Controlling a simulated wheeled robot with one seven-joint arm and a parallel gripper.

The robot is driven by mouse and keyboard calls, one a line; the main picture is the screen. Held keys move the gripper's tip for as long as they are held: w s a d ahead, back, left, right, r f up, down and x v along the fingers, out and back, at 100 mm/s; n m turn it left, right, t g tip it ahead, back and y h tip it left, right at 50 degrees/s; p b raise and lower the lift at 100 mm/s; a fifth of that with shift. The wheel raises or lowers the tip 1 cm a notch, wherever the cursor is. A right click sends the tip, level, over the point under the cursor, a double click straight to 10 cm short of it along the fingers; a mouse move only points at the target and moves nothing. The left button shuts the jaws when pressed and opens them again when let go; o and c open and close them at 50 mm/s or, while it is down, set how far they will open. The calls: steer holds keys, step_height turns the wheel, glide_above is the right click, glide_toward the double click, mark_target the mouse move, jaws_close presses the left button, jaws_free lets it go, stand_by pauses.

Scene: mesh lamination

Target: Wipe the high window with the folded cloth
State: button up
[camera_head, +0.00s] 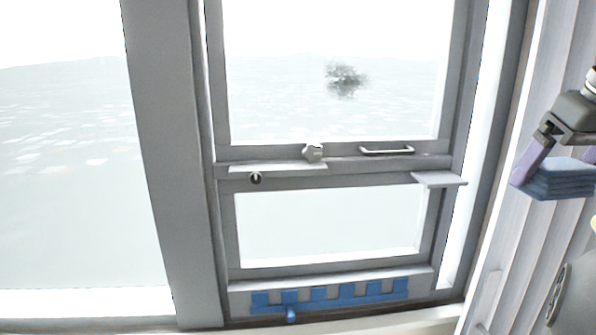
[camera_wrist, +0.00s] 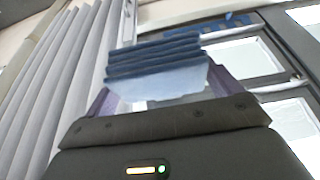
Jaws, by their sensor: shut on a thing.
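The high window (camera_head: 290,97) is the upper pane in the grey frame, with a dark smudge (camera_head: 346,80) right of its middle. My gripper (camera_head: 545,178) is at the right edge of the head view, well to the right of the window and apart from it. It is shut on the folded blue cloth (camera_head: 561,181), which has several stacked layers. In the wrist view the cloth (camera_wrist: 155,62) sits between the two purple fingers. Part of my arm is cut off by the right edge of the head view.
A rail with a knob (camera_head: 313,152) and a bar handle (camera_head: 387,151) runs below the upper pane. A small ledge (camera_head: 439,179) juts out at its right. A blue toothed strip (camera_head: 330,297) lies along the bottom. Pale vertical folds (camera_head: 512,240) hang at the right, behind my gripper.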

steer(key=shift+a+f, duration=0.1)
steer(key=shift+f, duration=0.15)
steer(key=shift+w+a+f, duration=0.2)
steer(key=shift+w+f, duration=0.2)
steer(key=shift+f, duration=0.1)
steer(key=shift+a+f, duration=0.15)
steer(key=shift+f, duration=0.25)
steer(key=w+a+f, duration=0.6)
steer(key=a+f, duration=0.1)
steer(key=f, duration=1.4)
steer(key=w+a+f, duration=0.5)
steer(key=a+f, duration=0.2)
steer(key=f, duration=1.3)
steer(key=w+a+f, duration=0.6)
steer(key=a+f, duration=0.2)
steer(key=f, duration=1.3)
step_height(320, 180, down, 12)
steer(key=b, duration=1.1)
steer(key=shift+s+d+m+b, duration=0.2)
steer(key=shift+d+m+b, duration=0.05)
steer(key=shift+m+b, duration=0.15)
steer(key=shift+r, duration=0.1)
steer(key=s+f, duration=0.4)
steer(key=f, duration=0.1)
steer(key=shift+s+f, duration=0.2)
